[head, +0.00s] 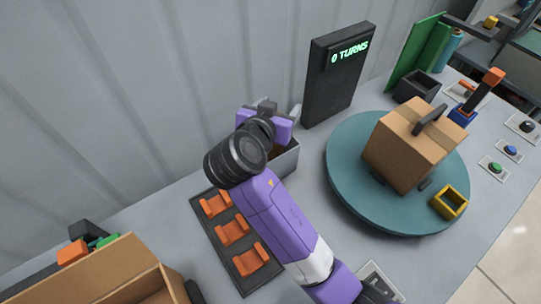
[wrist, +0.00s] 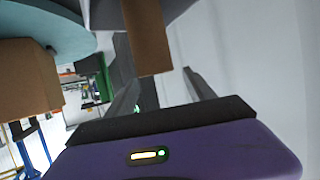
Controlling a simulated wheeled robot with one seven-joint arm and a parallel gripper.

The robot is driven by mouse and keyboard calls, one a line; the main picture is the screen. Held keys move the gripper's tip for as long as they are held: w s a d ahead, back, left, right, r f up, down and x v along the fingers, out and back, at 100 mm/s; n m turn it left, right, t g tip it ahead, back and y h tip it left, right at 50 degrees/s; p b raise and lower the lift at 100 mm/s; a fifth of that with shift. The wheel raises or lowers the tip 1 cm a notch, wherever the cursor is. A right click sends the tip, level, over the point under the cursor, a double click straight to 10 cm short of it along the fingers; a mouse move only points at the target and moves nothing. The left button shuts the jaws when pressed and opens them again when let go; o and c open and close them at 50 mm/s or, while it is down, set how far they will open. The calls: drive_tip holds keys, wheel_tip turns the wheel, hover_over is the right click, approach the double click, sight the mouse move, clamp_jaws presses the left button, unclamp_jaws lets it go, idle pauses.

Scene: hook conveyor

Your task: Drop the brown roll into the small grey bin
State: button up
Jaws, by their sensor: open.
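My gripper (head: 270,118) is above the small grey bin (head: 288,162) beside the turntable in the head view. In the wrist view the two fingers of my gripper (wrist: 162,78) are spread apart, with a gap on both sides of the brown roll (wrist: 147,38). The roll lies just beyond the fingertips and overlaps the grey bin (wrist: 101,14) in the picture. In the head view a brown patch shows at the bin's mouth, partly hidden by my wrist. I cannot tell how deep the roll sits.
A teal turntable (head: 350,185) to the right carries a cardboard box (head: 405,155) and a yellow square ring (head: 450,202). A black display (head: 337,75) stands behind, reading "0 TURNS". A dark tray with orange holders (head: 232,231) lies under my arm. An open carton (head: 110,275) is front left.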

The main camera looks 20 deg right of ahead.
drive_tip(key=b+v, duration=0.1)
drive_tip(key=v, duration=0.6)
idle(0.3)
